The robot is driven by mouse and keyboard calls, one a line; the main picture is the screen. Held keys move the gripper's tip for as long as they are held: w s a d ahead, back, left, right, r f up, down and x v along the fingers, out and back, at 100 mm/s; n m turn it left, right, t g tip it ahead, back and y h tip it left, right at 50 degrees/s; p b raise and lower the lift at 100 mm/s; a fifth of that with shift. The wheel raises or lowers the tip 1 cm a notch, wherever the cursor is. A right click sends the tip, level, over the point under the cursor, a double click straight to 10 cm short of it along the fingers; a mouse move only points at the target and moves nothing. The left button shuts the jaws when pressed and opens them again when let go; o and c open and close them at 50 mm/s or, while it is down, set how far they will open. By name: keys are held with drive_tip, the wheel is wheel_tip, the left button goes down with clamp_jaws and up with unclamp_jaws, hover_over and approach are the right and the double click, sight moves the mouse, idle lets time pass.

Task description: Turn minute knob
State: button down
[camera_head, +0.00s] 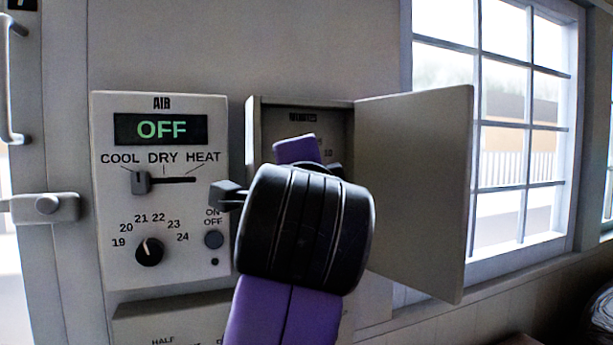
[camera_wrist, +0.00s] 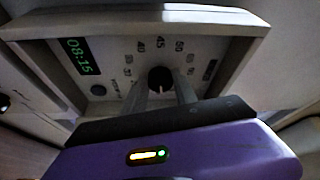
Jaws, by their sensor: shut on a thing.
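The minute knob (camera_wrist: 160,78) is a small black dial with a light pointer mark, ringed by printed numbers such as 40, 45 and 50 in the wrist view. My gripper (camera_wrist: 163,92) has its two grey fingers on either side of the knob, shut on it. A green display (camera_wrist: 82,56) beside the dial reads 08:15. In the head view the timer box (camera_head: 253,130) is mostly hidden behind my purple and black arm, so the knob and my fingertips do not show there.
The timer box's door (camera_head: 420,190) stands open to the right. At left is the AIR panel (camera_head: 107,230) with a display reading OFF, a slider and a temperature dial (camera_head: 149,252). A paned window (camera_head: 490,130) is at the right.

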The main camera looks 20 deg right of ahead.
drive_tip(key=shift+m, duration=0.4)
drive_tip(key=c, duration=1)
unclamp_jaws()
drive_tip(key=shift+o, duration=0.2)
drive_tip(key=b+v, duration=0.1)
drive_tip(key=v, duration=0.6)
drive_tip(key=shift+s+a+b, duration=0.2)
drive_tip(key=shift+s+b, duration=0.15)
